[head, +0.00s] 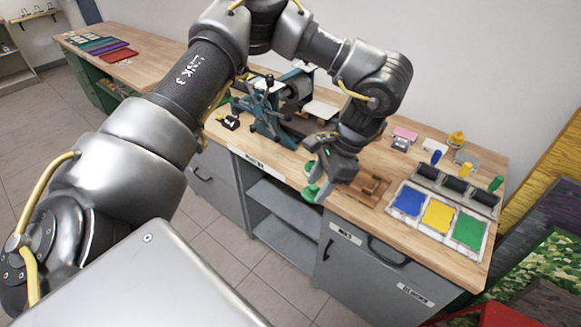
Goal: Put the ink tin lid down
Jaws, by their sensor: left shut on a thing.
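My left gripper (319,179) reaches down over the front edge of the workbench, its fingers pointing to the lower left. It is shut on a small green piece (311,191) at the fingertips, which looks like the ink tin lid. The fingers and the arm hide part of it, so its full shape is unclear. It appears to be above or just in front of the bench edge; I cannot tell whether it touches the wood. My right gripper is not in view.
A tray (398,222) with blue, yellow and green ink stands on the workbench (450,268) at right, with rollers (456,186) behind it. A brown wooden frame (368,187) lies beside the gripper. A teal press (270,125) stands at left. Bare wood shows between them.

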